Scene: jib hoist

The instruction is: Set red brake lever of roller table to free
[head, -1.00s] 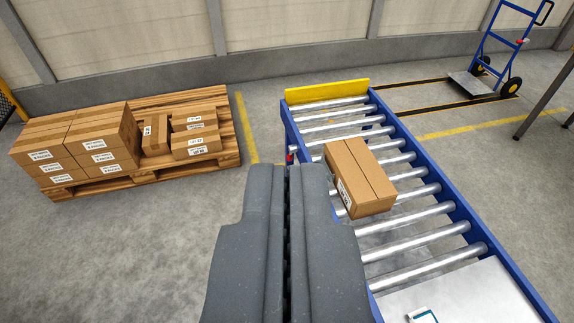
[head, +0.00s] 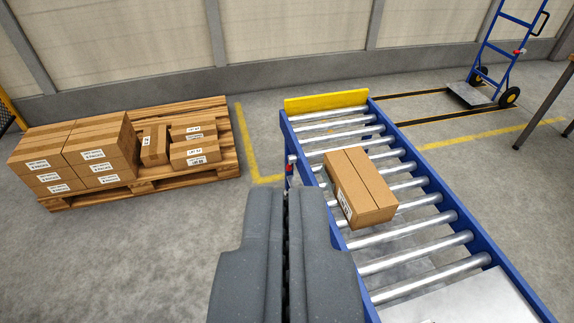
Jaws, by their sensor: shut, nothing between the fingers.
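The blue-framed roller table (head: 478,232) runs from the lower right to the middle of the view, with steel rollers and a yellow end stop (head: 326,101) at its far end. A small red-tipped part (head: 291,159), which looks like the brake lever, shows at the table's left side. It is small, and its setting cannot be told. My gripper (head: 286,192) is shut and empty. Its fingertips appear just below the red part in the picture; whether they touch it cannot be told.
A cardboard box (head: 360,187) lies on the rollers, right of my gripper. A pallet (head: 160,185) with several boxes stands at the left. A blue hand truck (head: 495,60) stands at the back right. Floor between pallet and table is clear.

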